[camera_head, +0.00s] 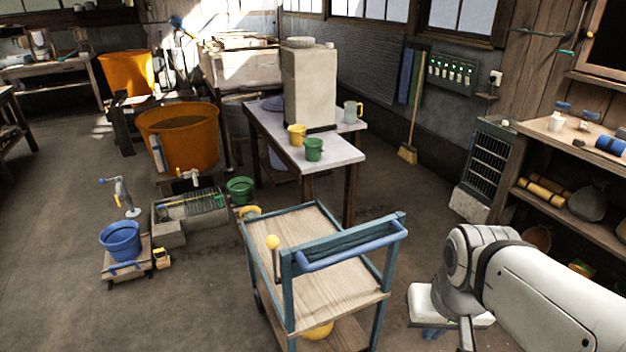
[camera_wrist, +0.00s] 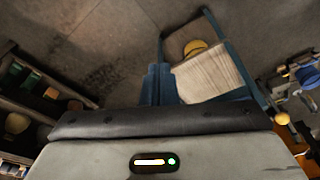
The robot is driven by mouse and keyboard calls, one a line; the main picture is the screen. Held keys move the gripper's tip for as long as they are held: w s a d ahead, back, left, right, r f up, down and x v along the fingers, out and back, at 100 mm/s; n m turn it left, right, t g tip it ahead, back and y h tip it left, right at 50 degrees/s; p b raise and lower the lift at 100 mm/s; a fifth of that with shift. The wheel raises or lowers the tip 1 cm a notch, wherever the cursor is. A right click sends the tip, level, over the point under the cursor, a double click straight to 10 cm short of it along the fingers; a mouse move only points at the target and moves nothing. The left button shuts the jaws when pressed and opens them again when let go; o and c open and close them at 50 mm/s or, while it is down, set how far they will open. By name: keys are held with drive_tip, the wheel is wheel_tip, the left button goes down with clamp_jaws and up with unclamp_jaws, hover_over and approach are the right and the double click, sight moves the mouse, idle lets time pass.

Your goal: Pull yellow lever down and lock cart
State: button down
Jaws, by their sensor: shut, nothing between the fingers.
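The cart (camera_head: 337,271) has a blue frame, a pale wooden top and a blue push bar at its near right side. The yellow lever (camera_head: 272,242) is a round yellow knob on a thin upright rod at the cart's left side. The lever stands up, apart from my arm. In the wrist view the cart's wooden surface (camera_wrist: 212,75) and blue frame show at the upper middle. My gripper (camera_wrist: 155,123) shows as a dark bar and grey housing across the bottom of the wrist view.
A white-topped table (camera_head: 335,155) with a large canister and mugs stands behind the cart. A white stool (camera_head: 425,305) is right of the cart, near my arm. A workbench (camera_head: 560,150) lines the right side.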

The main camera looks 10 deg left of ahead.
drive_tip(key=shift+w+d, duration=0.15)
drive_tip(key=shift+d, duration=0.15)
drive_tip(key=shift+a+r, duration=0.1)
drive_tip(key=w+a+r+n+p, duration=0.1)
drive_tip(key=w+a+r+n, duration=0.15)
drive_tip(key=w+a, duration=0.4)
drive_tip(key=w+a+r+n, duration=0.1)
drive_tip(key=w+a+r, duration=0.25)
drive_tip(key=w, duration=0.65)
drive_tip(key=w+a+f+n, duration=0.1)
drive_tip(key=w+a, duration=0.3)
drive_tip(key=a, duration=0.4)
drive_tip(key=w+a+f+n+g+y+p, duration=0.1)
drive_tip(key=w+a, duration=0.3)
drive_tip(key=a, duration=0.4)
drive_tip(key=w+a+f+n, duration=0.1)
drive_tip(key=w+a+n, duration=0.2)
drive_tip(key=a, duration=0.6)
drive_tip(key=shift+w+g+p, duration=0.4)
drive_tip(key=shift+w, duration=0.25)
drive_tip(key=shift+a+f, duration=0.1)
drive_tip(key=shift+f, duration=0.1)
